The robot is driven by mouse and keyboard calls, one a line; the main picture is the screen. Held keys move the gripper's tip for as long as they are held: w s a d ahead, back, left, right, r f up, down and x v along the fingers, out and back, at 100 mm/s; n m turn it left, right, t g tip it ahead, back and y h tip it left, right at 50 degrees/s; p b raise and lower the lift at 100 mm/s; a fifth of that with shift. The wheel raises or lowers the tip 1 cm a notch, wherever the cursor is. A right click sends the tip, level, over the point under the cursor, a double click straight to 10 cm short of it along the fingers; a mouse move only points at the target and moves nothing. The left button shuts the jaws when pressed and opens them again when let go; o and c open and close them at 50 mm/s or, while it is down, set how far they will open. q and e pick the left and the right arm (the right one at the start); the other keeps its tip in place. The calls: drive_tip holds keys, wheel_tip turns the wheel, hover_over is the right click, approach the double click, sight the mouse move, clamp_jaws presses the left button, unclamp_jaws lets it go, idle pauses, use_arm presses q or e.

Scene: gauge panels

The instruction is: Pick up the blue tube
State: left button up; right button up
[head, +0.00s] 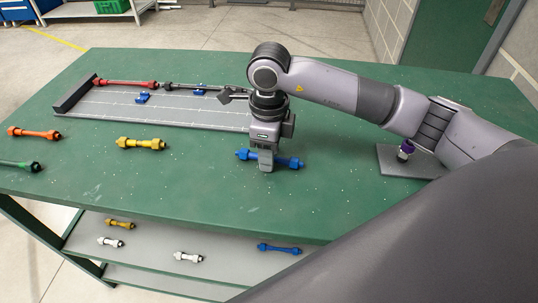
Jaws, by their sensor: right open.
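A blue tube (285,161) with wider ends lies on the green table top, right of the middle. My right gripper (265,161) points down at it. The near finger covers part of the tube's middle, and blue shows on both sides of it. The jaws are open; the far finger is hidden, so I cannot tell whether the tube lies between them. Another blue tube (279,249) lies on the lower shelf under the table. My left gripper is not in view.
A grey gauge tray (180,112) at the back holds a red tube (125,83), a dark rod and blue blocks. A yellow tube (141,143), an orange tube (34,132) and a green tube (20,164) lie left. A purple-topped post (406,148) stands on a grey plate at right.

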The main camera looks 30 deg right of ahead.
clamp_jaws()
drive_tip(key=shift+r, duration=0.15)
